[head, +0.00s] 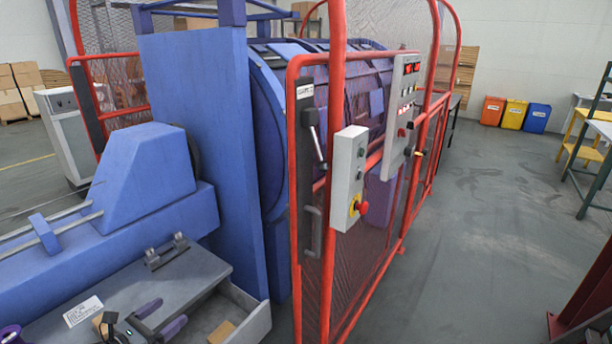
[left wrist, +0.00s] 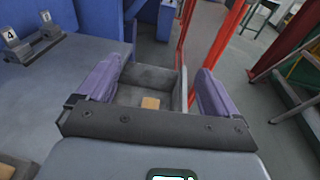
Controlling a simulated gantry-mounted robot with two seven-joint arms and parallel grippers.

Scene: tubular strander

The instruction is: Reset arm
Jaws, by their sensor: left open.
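My left gripper (head: 161,317) is at the lower left of the head view, above the grey bench top (head: 190,268). Its two purple fingers are spread apart with nothing between them. In the left wrist view the open fingers (left wrist: 157,86) frame a grey open drawer (left wrist: 167,78) below. A small tan block (left wrist: 150,103) lies in that drawer. The block also shows in the head view (head: 222,332), to the right of the gripper. My right gripper is not in view.
A blue machine (head: 195,120) stands behind the bench. A red mesh guard (head: 335,290) carries a grey control box (head: 345,165) with a red knob.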

